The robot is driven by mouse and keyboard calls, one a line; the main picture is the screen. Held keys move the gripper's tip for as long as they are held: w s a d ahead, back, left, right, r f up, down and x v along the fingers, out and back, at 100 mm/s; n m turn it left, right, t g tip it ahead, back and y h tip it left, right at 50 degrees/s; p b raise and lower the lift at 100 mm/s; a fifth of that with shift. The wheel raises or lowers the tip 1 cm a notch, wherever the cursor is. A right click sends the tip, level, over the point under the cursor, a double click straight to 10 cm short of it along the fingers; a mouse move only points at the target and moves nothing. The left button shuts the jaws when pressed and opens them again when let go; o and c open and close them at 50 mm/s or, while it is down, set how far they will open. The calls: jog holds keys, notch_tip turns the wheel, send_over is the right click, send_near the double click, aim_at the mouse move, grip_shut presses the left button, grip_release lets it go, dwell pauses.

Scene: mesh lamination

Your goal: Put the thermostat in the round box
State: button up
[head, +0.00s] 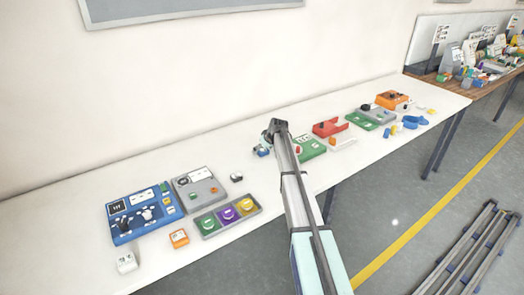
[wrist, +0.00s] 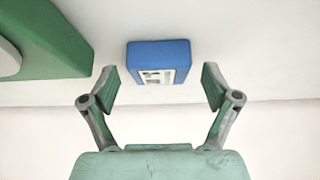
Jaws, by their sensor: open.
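My gripper (head: 268,137) is over the middle of the white table, at the end of my outstretched arm. In the wrist view my gripper (wrist: 159,91) is open, its two fingers wide apart. A small blue box with a white printed panel (wrist: 158,62) lies beyond and between the fingertips, apart from both. It may be the thermostat; its label is too small to read. In the head view a small blue and white thing (head: 262,151) shows just below the gripper, partly hidden. I cannot tell for certain which thing is the round box.
A green block with a pale round part (wrist: 45,40) is at the wrist view's left. A red piece (head: 328,128) lies right.

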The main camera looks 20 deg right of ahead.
jog(key=c, duration=1.4)
jog(key=shift+r, duration=0.1)
